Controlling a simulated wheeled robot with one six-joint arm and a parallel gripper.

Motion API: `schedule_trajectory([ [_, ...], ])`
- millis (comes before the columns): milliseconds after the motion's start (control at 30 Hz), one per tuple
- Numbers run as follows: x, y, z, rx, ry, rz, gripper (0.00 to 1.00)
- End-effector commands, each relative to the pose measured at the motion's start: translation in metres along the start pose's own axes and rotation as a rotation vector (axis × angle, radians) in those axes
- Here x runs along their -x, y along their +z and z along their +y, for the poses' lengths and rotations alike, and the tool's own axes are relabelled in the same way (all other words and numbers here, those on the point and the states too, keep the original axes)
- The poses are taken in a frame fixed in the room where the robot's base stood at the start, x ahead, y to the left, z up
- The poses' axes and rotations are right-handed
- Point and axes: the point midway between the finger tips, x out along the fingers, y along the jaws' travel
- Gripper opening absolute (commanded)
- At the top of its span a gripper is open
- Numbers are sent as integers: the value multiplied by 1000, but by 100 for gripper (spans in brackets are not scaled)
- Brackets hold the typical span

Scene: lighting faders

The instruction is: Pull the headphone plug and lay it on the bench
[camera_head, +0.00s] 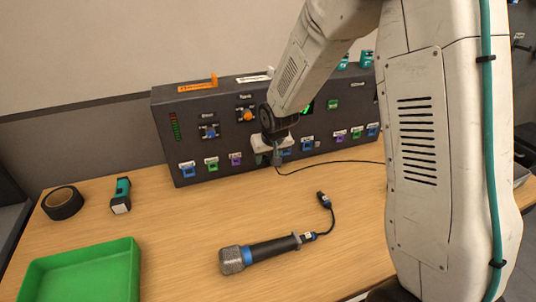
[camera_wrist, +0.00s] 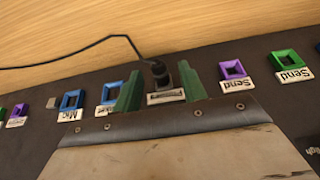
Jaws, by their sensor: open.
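The black headphone plug (camera_wrist: 159,74) sits at the dark panel (camera_head: 320,103), above a small white label in the wrist view. Its black cable (camera_wrist: 105,40) runs off across the bench (camera_head: 180,245); the cable also shows in the head view (camera_head: 330,163). My gripper (camera_wrist: 160,82) is open at the panel, with one green finger on each side of the plug. I cannot tell whether either finger touches it. In the head view my gripper (camera_head: 275,155) is at the panel's lower middle, and my arm and gripper mostly hide the plug there.
Coloured square sockets (camera_wrist: 232,69) flank the plug closely. A microphone (camera_head: 262,250) with a short cable lies on the bench. A green tray (camera_head: 82,272), a tape roll (camera_head: 62,203) and a teal-and-black object (camera_head: 121,195) are at left. Bare bench lies between tray and panel.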

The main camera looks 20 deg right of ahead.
Motion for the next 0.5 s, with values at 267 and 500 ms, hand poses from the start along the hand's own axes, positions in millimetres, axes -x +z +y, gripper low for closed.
schedule_trajectory([
  [267,0,0,0,0,0,0,11],
  [500,0,0,0,0,0,0,0],
])
